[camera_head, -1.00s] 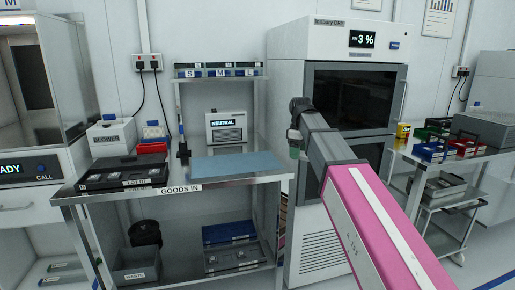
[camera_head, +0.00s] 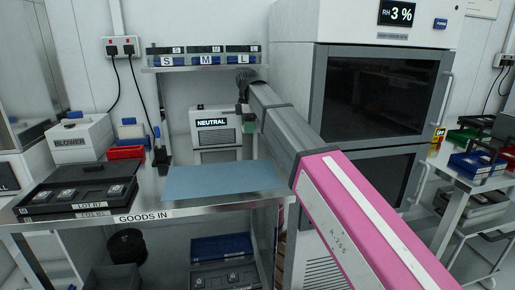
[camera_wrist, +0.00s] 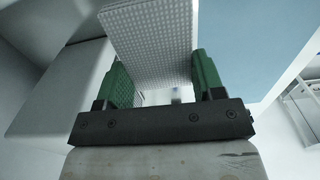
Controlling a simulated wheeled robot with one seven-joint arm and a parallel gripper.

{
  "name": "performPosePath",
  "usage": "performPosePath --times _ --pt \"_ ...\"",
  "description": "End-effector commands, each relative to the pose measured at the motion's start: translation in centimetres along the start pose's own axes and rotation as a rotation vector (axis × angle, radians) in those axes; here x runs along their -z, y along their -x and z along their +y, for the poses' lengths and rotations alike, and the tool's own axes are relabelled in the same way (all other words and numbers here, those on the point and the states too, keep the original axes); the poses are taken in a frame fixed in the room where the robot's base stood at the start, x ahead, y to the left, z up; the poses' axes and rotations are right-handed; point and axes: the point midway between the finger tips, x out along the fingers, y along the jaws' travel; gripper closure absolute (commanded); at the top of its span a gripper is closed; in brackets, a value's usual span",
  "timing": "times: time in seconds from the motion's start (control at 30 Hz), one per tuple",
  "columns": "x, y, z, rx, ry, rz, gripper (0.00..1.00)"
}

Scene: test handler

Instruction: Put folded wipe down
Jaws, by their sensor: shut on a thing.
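The folded wipe (camera_wrist: 152,32) is white with a fine dotted texture and shows in the wrist view. My gripper (camera_wrist: 162,72) has green fingers and is shut on it, one finger on each side. The wipe's far end runs out of the top of that view. In the head view my gripper (camera_head: 249,125) appears above the back right part of the blue mat (camera_head: 222,181), in front of the NEUTRAL unit. The wipe cannot be made out there. The mat also fills the right of the wrist view (camera_wrist: 240,45), below the wipe.
The GOODS IN bench (camera_head: 215,207) carries an open black case (camera_head: 80,190), a BLOWER box (camera_head: 80,140), a red tray (camera_head: 126,153) and the NEUTRAL unit (camera_head: 212,140). A shelf of S, M, L bins is above. A drying cabinet (camera_head: 385,95) stands right. The mat looks bare.

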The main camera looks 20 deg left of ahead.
Motion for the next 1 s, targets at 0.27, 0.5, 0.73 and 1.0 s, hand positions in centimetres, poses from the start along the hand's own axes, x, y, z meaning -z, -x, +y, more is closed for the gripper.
performPosePath --times 0.27,0.5,0.73,1.0 --pt "0.3 -2.0 -0.1 0.002 0.011 0.0 0.64" --pt "0.3 -5.8 0.0 0.001 0.01 0.0 0.64" --pt "0.3 -7.9 0.0 0.002 0.01 0.0 0.64" --pt "0.3 -10.0 0.1 0.0 0.009 0.0 0.64"
